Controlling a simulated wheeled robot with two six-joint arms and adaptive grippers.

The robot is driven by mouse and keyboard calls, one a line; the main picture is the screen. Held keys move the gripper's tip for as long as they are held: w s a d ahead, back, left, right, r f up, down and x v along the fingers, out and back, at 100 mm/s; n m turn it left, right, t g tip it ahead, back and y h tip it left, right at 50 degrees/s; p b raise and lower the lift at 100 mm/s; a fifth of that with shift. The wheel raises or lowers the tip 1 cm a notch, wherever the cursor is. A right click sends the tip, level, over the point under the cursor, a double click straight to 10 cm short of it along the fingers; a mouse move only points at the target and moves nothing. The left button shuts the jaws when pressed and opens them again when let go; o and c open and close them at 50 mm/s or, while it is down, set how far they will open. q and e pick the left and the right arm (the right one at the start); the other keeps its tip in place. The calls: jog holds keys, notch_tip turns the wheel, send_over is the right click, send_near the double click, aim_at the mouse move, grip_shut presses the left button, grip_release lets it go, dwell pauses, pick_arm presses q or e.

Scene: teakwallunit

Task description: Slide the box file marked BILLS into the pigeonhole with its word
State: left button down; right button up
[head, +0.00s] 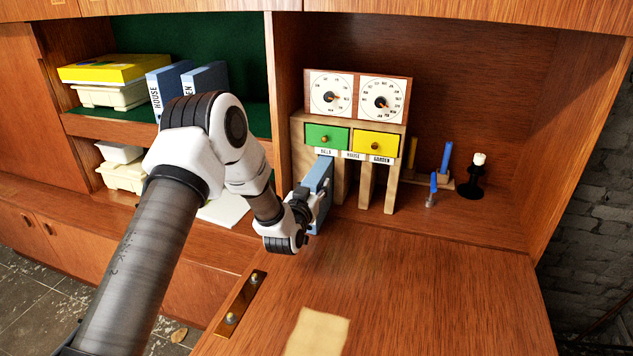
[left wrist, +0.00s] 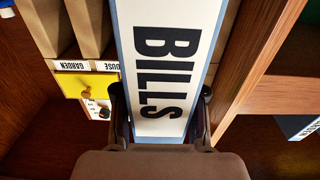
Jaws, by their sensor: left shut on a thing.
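The blue box file (head: 319,188) has a white spine reading BILLS in the left wrist view (left wrist: 165,65). My left gripper (head: 304,208) is shut on the file near one end of its spine, with a finger on each side (left wrist: 160,112). The file stands upright at the left pigeonhole, under the BILLS label (head: 326,153). It appears lined up with the opening; how deep it reaches is hidden. The HOUSE label (head: 352,155) and GARDEN label (head: 381,160) mark the other pigeonholes, which look empty. My right gripper is not in view.
Above the pigeonholes are a green drawer (head: 327,137), a yellow drawer (head: 376,144) and two dials. A black candlestick (head: 472,180) and blue-topped items stand at right. Blue files, one marked HOUSE (head: 158,92), stand on the left shelf. The flap (head: 400,280) in front is mostly clear.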

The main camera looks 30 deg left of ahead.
pick_arm(q)
jog(key=p+v, duration=0.1)
jog(key=v, duration=0.3)
jog(key=shift+s+d, duration=0.1)
jog(key=shift+s, duration=0.25)
dwell(0.4)
jog(key=shift+b+x, duration=0.45)
jog(key=shift+x, duration=2.3)
dwell(4.1)
